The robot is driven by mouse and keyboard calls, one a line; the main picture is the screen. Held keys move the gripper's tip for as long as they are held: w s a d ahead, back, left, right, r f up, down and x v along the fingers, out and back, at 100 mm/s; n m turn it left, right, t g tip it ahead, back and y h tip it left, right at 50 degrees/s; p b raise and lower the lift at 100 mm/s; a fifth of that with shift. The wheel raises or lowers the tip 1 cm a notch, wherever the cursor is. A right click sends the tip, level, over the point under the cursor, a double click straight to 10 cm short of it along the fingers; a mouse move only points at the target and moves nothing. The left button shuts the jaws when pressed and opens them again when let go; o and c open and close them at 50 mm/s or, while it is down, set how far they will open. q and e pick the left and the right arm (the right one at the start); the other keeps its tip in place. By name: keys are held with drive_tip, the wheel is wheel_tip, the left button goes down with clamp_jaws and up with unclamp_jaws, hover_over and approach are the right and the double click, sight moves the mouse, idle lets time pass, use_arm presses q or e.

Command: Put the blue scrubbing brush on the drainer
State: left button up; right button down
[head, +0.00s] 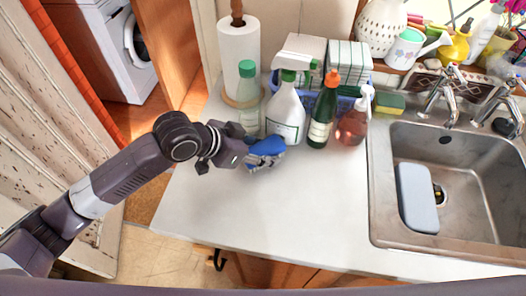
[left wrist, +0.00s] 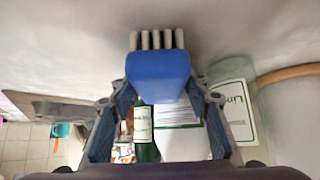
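The blue scrubbing brush (head: 268,147) is at the end of my left arm, over the white counter in front of the bottles. In the left wrist view the blue brush (left wrist: 158,76) sits between my fingertips, its pale bristles pointing away from the camera. My left gripper (head: 262,160) is shut on it, with a finger (left wrist: 112,112) along either side. Whether the bristles touch the counter is hard to tell. No drainer can be made out with certainty; a blue rack (head: 349,91) is partly hidden behind the bottles. My right gripper is out of view.
A white spray bottle (head: 286,115), a dark green bottle (head: 321,118), a pink soap bottle (head: 353,124) and a paper roll (head: 238,50) stand close behind. The metal sink (head: 478,177) at right holds a grey-blue slab (head: 417,197). The front counter (head: 300,210) is clear.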

use_arm(q)
drive_tip(key=c, duration=0.9)
wheel_tip(320, 180, up, 28)
drive_tip(key=shift+r+b, duration=0.1)
drive_tip(key=shift+b, duration=0.55)
